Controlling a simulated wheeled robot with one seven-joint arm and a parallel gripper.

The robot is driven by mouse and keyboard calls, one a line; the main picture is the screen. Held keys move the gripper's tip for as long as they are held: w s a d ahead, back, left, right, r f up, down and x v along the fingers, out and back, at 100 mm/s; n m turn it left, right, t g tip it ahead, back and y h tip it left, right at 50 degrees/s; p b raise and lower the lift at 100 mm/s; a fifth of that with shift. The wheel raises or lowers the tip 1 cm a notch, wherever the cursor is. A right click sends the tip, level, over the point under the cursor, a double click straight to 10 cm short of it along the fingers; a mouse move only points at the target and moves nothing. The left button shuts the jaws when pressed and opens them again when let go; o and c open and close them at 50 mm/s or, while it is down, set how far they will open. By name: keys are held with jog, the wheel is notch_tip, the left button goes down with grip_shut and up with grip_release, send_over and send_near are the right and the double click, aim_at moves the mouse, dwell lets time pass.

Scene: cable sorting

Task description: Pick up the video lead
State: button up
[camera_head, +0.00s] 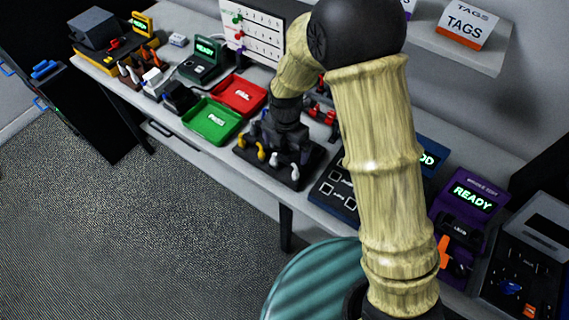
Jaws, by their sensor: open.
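My gripper (284,150) hangs down over a black cable stand (294,180) near the front of the bench. It is open, its dark fingers among the stand's upright parts. The stand carries yellow lead ends (261,151) at its left and white lead ends (294,171) at its right. I cannot tell which lead is the video lead. Whether the fingers touch any lead is also unclear. My arm and gripper hide the back of the stand.
A green tray (212,120) and a red tray (239,94) lie left of the stand. A dark blue panel (337,190) stands close on its right, partly behind my arm. A purple tester (470,195) reading READY is farther right. A white board (252,30) stands behind.

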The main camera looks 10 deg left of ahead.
aim_at(285, 156)
notch_tip(285, 156, down, 2)
jog(key=shift+f, duration=0.2)
jog(key=shift+f, duration=0.1)
jog(key=shift+s+f+p, duration=0.2)
jog(key=shift+f+p, duration=0.05)
jog(key=shift+p, duration=0.15)
jog(key=shift+s+f+p, duration=0.15)
jog(key=shift+f+p, duration=0.25)
jog(key=shift+f, duration=0.75)
jog(key=shift+s+f+p, duration=0.15)
jog(key=shift+f+p, duration=0.2)
jog(key=shift+f, duration=0.75)
jog(key=c, duration=0.8)
